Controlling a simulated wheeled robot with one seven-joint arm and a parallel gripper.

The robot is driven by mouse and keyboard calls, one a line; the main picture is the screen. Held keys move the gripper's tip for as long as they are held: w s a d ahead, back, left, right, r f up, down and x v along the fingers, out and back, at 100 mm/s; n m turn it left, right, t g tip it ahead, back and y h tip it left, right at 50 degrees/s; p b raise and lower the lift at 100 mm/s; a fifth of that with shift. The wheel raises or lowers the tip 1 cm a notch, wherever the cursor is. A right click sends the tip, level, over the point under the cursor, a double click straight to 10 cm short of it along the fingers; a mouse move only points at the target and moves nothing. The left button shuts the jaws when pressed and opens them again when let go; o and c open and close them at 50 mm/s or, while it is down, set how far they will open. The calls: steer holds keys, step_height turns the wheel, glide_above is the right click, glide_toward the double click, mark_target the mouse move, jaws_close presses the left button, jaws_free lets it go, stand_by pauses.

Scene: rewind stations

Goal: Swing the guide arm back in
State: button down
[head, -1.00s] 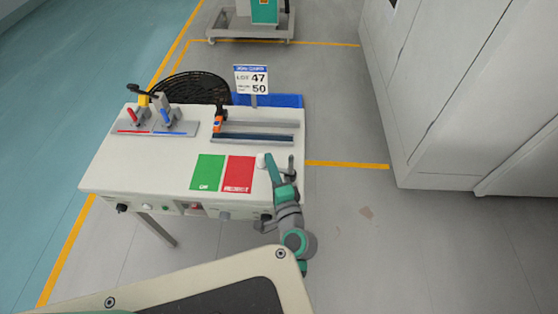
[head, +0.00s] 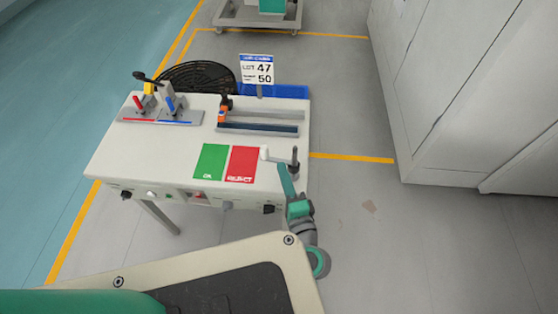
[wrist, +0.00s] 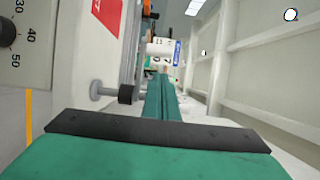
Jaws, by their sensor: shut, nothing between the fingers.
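The guide arm (head: 279,159) is a short grey bar on the right end of the bench top. It has a white end on the left, by the red mat, and meets a dark upright post (head: 295,160) on the right. My gripper (head: 282,168) is shut and empty, just in front of the bar at the bench's right end. I cannot tell whether it touches the bar. In the wrist view its teal fingers (wrist: 163,98) point ahead, close together. A grey rod with a dark end (wrist: 122,94) shows left of them; its identity is unclear.
The bench top (head: 150,170) holds green (head: 210,161) and red (head: 243,164) mats, a slotted rail (head: 260,129), clamp levers (head: 168,106) and a count sign (head: 257,70). Knobs line its front. White cabinets (head: 450,90) stand right, with clear floor between.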

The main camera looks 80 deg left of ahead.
mark_target(275, 160)
steer(key=shift+n+g, duration=0.7)
steer(key=shift+g, duration=0.2)
steer(key=a, duration=0.7)
steer(key=shift+s+a+r, duration=0.1)
steer(key=shift+s, duration=0.2)
